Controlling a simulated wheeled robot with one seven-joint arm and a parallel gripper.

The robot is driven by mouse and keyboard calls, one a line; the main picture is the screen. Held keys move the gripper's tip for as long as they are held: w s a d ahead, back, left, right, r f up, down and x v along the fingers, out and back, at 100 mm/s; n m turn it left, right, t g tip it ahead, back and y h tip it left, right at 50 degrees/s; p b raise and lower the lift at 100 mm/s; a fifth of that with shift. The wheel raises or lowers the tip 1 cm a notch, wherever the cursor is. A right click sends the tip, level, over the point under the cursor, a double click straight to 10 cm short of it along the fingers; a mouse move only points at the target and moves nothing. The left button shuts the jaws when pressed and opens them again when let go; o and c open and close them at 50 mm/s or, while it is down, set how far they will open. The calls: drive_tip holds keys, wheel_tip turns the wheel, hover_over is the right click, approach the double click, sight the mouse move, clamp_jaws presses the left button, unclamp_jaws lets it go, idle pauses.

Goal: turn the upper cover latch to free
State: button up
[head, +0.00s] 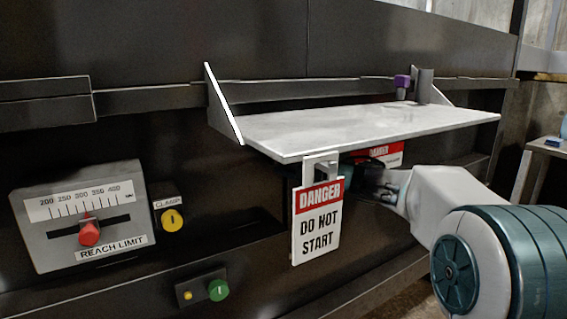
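I cannot identify the upper cover latch for certain. A small purple piece (402,82) on a grey mount stands at the back right of the white shelf (350,125), but I cannot tell if it is a latch. My gripper (368,172) is under the shelf's front edge, behind and right of the hanging danger tag. Its fingers are dark and partly hidden by shadow and the shelf. I cannot see whether they are open or touch anything. A second red and white danger sign (385,152) shows just behind my gripper, partly covered.
The "DO NOT START" tag (317,222) hangs from a grey hasp (321,166) left of my gripper. On the left are the reach limit slider box (82,217), a yellow clamp knob (172,220) and a green button (218,290). A table (545,150) stands at far right.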

drive_tip(key=shift+f, duration=0.25)
drive_tip(key=o, duration=0.9)
drive_tip(key=shift+s, duration=0.1)
drive_tip(key=shift+r, duration=0.15)
drive_tip(key=p+v, duration=0.3)
drive_tip(key=v, duration=1)
drive_tip(key=shift+s+d, duration=0.2)
drive_tip(key=shift+d, duration=0.15)
